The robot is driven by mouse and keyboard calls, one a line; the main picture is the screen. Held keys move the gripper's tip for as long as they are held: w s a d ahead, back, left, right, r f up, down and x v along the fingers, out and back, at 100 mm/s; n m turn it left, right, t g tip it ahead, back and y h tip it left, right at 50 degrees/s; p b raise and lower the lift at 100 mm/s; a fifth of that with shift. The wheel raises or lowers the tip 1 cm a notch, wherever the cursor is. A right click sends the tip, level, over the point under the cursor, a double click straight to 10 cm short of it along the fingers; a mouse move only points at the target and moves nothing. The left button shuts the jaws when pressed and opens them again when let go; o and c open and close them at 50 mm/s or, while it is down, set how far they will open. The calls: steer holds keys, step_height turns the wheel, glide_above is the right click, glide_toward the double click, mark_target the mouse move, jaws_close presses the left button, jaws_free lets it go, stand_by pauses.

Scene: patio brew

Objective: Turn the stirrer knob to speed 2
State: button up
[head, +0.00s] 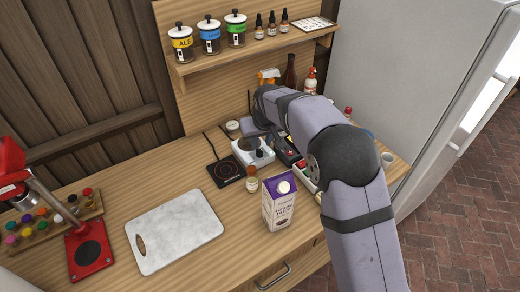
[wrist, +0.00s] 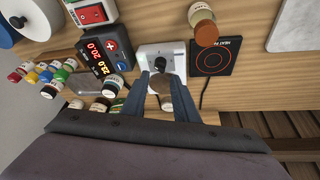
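The stirrer (wrist: 151,52) is a small white box with a dark knob (wrist: 160,64) on its face, in the upper middle of the wrist view. In the head view the white stirrer (head: 243,158) stands beside the hot plate, with its dark knob (head: 259,154) showing. My gripper (wrist: 160,76) has its two blue-grey fingers apart, with the tips near the knob, one on either side of it. I cannot tell whether they touch it. The knob's speed marks are too small to read. My arm hides the gripper in the head view.
A black hot plate (wrist: 212,58) and a brown jar (wrist: 204,27) are right of the stirrer in the wrist view. A temperature controller (wrist: 104,52) is close on its left. A purple-white carton (head: 281,206) stands in front. The marble board (head: 174,230) is bare.

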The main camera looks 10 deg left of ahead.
mark_target(260, 151)
steer(key=shift+f, duration=0.1)
steer(key=shift+p+x, duration=1.45)
steer(key=shift+x, duration=2.1)
jaws_close()
